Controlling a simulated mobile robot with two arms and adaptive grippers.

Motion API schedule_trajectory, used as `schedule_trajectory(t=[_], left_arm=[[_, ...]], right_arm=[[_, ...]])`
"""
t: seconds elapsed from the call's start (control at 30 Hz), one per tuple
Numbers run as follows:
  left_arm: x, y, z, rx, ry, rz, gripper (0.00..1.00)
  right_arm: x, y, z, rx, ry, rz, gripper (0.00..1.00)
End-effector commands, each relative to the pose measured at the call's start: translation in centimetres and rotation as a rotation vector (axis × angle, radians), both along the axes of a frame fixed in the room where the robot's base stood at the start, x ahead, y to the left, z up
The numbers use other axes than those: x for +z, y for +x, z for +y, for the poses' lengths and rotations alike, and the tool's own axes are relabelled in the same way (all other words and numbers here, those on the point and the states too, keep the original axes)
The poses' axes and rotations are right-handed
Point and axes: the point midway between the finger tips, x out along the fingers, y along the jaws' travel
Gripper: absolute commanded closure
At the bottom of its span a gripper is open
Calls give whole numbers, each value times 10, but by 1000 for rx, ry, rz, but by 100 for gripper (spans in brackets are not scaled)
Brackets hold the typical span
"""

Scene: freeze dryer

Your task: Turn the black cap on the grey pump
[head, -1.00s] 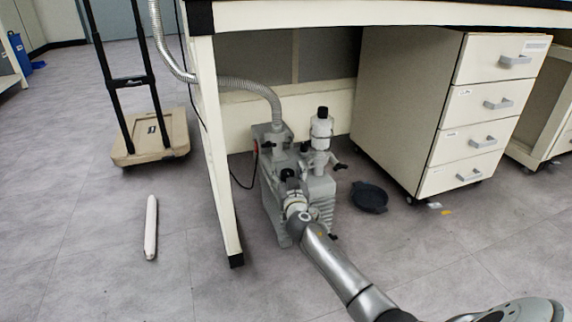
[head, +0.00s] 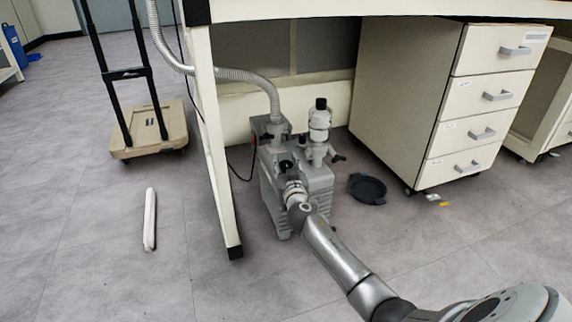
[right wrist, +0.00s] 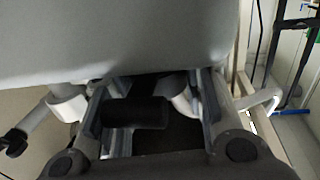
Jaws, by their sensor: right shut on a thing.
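The grey pump (head: 320,185) stands on the floor under the bench, with a hose on its back left and a white black-topped filter on its back right. My right gripper (head: 287,168) is at the pump's near top, its arm coming from the lower right. In the right wrist view a black cylindrical cap (right wrist: 138,112) lies between the two fingers of my right gripper (right wrist: 155,115), which is shut on it. The grey housing hides part of the wrist view, and the gripper hides much of the cap in the head view. My left gripper is not in view.
A bench leg (head: 222,170) stands left of the pump. A drawer cabinet (head: 385,100) stands to the right, with a dark round lid (head: 368,189) on the floor between. A hand cart (head: 150,140) and a white rod (head: 149,220) are on the left. The front floor is open.

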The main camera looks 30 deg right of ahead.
Motion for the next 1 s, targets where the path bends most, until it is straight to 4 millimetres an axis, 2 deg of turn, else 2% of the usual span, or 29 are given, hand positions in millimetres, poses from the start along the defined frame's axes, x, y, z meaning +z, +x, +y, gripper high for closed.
schedule_trajectory(t=[0.4, 0.77, 0.8, 0.97, 1.0], left_arm=[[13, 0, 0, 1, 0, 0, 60], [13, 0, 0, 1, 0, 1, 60], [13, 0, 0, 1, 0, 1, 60], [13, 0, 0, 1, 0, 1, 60], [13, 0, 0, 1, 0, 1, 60]], right_arm=[[2, 0, -1, 231, -1, 0, 87], [2, 0, 0, 250, 0, -5, 87], [2, 0, 0, 250, 0, -5, 62], [2, 0, 0, 250, 0, -5, 41], [2, 0, 0, 250, 0, -5, 40]])
